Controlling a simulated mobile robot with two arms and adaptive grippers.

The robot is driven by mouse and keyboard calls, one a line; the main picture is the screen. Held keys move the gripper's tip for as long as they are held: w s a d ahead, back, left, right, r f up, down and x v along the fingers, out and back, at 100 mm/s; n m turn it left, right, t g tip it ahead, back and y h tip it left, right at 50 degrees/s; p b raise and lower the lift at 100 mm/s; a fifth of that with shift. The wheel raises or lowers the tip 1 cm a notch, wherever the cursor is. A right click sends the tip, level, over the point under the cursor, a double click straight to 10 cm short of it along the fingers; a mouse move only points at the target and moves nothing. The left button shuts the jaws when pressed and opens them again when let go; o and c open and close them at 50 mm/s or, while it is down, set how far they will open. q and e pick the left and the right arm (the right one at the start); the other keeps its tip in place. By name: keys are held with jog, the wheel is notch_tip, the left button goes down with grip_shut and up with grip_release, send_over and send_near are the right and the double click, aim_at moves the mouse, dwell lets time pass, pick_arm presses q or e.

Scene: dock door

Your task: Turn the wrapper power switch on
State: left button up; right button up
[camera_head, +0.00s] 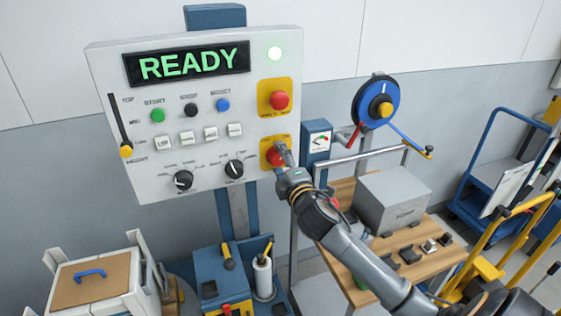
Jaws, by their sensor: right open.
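My left gripper is not in view.
A red emergency-type button (280,99) on a yellow plate sits above the switch. A gauge box (317,140) stands just right of the panel.

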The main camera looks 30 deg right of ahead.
jog(key=shift+s+a, duration=0.1)
jog(key=shift+s, duration=0.05)
jog(key=v, duration=1.1)
jog(key=shift+s, duration=0.35)
jog(key=shift+f, duration=0.1)
notch_tip(320, 180, down, 34)
jog(key=s+d+m+g+y+b, duration=0.1)
jog(key=s+m+g+b, duration=0.1)
jog(key=m+g, duration=0.3)
jog(key=s+a+f+m+g+y+b, duration=0.1)
jog(key=s+a+f+g, duration=0.15)
jog(key=s+f, duration=0.55)
jog(key=s+a+f+m+g+y, duration=0.1)
jog(key=s+f+m+g, duration=0.3)
jog(key=f, duration=0.8)
jog(key=s+a+f+m+g, duration=0.1)
jog(key=s+a+f, duration=0.2)
jog(key=s, duration=0.6)
jog(key=s+a+f+g+y+b, duration=0.1)
jog(key=s+a+f+g, duration=0.1)
jog(key=s+f, duration=0.5)
jog(key=s+a+f+m+g, duration=0.1)
jog(key=s+a+f+g, duration=0.1)
jog(key=s+f, duration=0.4)
jog(key=s+a, duration=0.1)
jog(key=s, duration=0.4)
jog(key=shift+a+m+b, duration=0.3)
jog(key=shift+a+b, duration=0.05)
